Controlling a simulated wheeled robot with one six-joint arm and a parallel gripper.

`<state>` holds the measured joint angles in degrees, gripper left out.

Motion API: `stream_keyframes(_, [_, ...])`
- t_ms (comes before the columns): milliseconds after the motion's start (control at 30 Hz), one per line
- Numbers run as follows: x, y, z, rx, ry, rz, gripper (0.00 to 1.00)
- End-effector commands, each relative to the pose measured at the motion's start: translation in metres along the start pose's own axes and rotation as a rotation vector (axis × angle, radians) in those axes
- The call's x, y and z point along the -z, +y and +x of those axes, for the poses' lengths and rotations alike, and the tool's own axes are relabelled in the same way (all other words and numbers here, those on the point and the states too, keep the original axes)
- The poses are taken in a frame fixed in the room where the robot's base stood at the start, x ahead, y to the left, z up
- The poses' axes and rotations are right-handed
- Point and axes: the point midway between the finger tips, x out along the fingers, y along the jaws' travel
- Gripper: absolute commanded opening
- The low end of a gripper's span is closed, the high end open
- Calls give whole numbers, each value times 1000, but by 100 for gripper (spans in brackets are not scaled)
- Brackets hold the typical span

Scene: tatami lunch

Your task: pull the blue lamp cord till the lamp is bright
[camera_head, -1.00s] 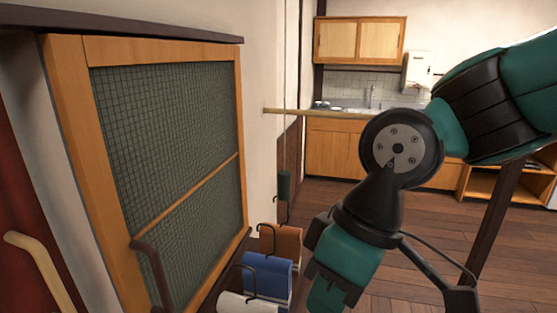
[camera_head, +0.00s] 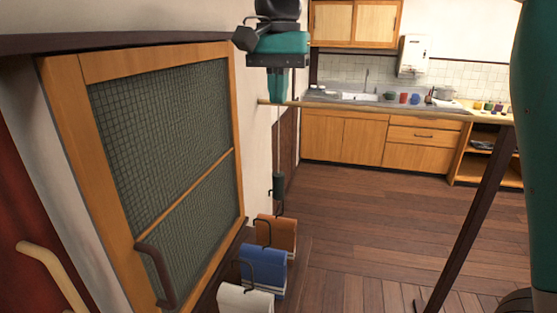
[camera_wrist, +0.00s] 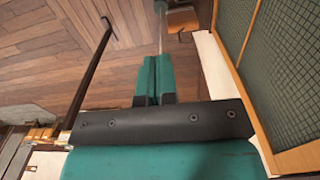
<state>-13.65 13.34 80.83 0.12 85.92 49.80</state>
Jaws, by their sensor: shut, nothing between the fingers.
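A thin pale cord (camera_head: 278,140) hangs by the wall in the head view, with a dark greenish cylinder (camera_head: 278,186) on its lower end. In the wrist view the cord (camera_wrist: 162,38) runs beyond my fingertips to a small grey-blue end (camera_wrist: 160,6). My gripper (camera_head: 277,96) points down at the top of the head view, in line with the cord and above the cylinder. In the wrist view my gripper (camera_wrist: 153,62) has its teal fingers together. Nothing shows held between them. I cannot tell whether they touch the cord. No lamp is visible, and the cord does not look clearly blue.
A wooden rail (camera_head: 390,111) crosses near my fingers, joined to a dark slanted post (camera_head: 465,225). White (camera_head: 243,301), blue (camera_head: 265,273) and orange (camera_head: 276,230) items with dark hooks are below. A mesh-panelled wooden frame (camera_head: 62,110) stands left. The wooden floor (camera_head: 375,215) is open.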

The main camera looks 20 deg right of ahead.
Motion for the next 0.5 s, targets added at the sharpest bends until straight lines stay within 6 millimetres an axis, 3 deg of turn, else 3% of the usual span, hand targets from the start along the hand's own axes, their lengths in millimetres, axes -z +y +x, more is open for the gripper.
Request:
stream_keyframes(267, [0,0,5,-1,-1,-3,0])
stream_keyframes(500, [-1,1,43,-4,-3,-4,0])
